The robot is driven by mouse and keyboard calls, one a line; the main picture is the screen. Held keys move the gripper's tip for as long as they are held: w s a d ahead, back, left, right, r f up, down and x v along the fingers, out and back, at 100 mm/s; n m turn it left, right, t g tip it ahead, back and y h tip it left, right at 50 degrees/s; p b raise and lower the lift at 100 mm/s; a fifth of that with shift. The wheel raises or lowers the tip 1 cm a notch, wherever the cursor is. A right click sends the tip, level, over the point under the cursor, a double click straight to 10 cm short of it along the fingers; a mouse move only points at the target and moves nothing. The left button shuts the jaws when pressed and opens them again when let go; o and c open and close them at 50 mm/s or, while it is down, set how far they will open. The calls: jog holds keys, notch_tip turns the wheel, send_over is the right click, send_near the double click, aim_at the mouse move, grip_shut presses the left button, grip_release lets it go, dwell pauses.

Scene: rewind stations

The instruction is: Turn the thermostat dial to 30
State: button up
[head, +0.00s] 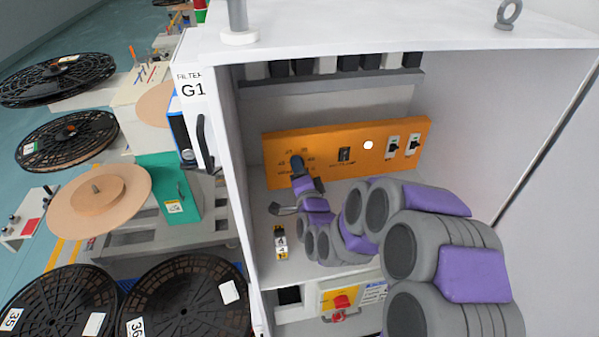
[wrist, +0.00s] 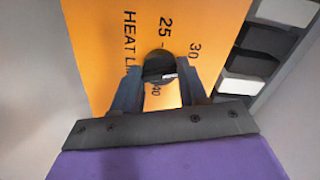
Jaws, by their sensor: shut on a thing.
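The thermostat dial (wrist: 158,64) is a dark round knob on an orange panel (wrist: 100,30). In the wrist view my gripper (wrist: 160,78) has one finger on each side of the dial, shut on it. The numbers 25, 30 and 40 are printed around the dial, with part of a "HEAT" label. A small pale mark shows on the dial's lower right, but which number it points to I cannot tell. In the head view my gripper (head: 299,168) is at the left part of the orange panel (head: 380,165), covering most of the dial.
The panel sits inside an open white cabinet whose walls stand close around my arm. Right of the dial are a black switch (head: 344,155), a white round lamp (head: 368,145) and two toggle switches (head: 392,147). A red-yellow switch (head: 341,301) is below.

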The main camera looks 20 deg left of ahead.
dwell(0.4)
jog(key=o, duration=0.9)
jog(key=shift+w+a+f, duration=0.1)
jog(key=shift+w+f, duration=0.05)
jog(key=shift+w, duration=0.05)
jog(key=shift+o, duration=0.7)
jog(key=shift+s, duration=0.15)
